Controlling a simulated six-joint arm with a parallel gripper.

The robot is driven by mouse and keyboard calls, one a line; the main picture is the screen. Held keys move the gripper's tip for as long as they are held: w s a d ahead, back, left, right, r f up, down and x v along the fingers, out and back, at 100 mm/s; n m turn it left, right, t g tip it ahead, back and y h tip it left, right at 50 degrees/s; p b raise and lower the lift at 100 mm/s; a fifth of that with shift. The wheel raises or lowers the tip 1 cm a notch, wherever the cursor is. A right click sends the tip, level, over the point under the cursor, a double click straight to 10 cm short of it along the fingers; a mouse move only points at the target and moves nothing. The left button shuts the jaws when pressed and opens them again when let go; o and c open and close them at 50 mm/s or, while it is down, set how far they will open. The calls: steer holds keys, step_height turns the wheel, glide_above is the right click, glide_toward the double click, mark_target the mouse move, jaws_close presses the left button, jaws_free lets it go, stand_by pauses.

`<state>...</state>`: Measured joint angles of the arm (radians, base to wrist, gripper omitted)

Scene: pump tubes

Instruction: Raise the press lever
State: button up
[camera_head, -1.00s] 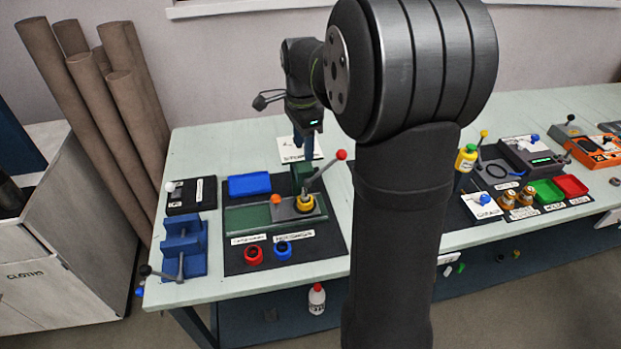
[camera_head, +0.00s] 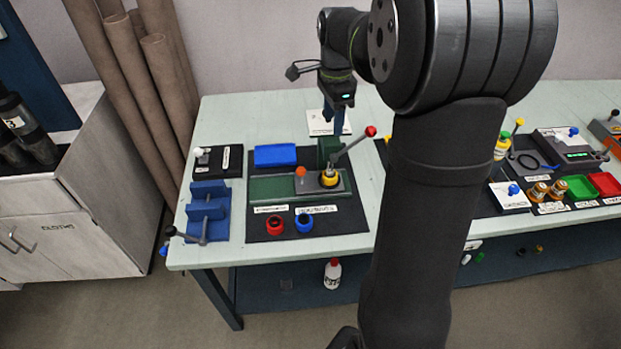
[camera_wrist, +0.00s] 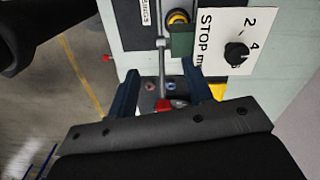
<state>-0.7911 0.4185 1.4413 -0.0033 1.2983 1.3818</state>
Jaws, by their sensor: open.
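The press (camera_head: 328,181) is a green base with a green post and a yellow ring (camera_head: 330,178) on its grey slide. Its press lever (camera_head: 350,147) slants up to the right and ends in a red ball (camera_head: 371,131). My gripper (camera_head: 337,118) points down behind the press, its fingers partly hidden. In the wrist view the lever (camera_wrist: 161,60) runs between my two open blue fingers (camera_wrist: 162,92), with the red ball (camera_wrist: 170,104) appearing between them. I see no clear contact with the lever; the depth gap is hard to tell.
My arm covers the bench right of the press.

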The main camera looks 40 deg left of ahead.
steer(key=shift+o, duration=0.2)
steer(key=g+y, duration=0.2)
steer(key=y, duration=0.2)
glide_toward(366, 135)
steer(key=x, duration=1.2)
steer(key=shift+w+a+f, duration=0.15)
steer(key=shift+w+f, duration=0.05)
steer(key=shift+w, duration=0.1)
jaws_close()
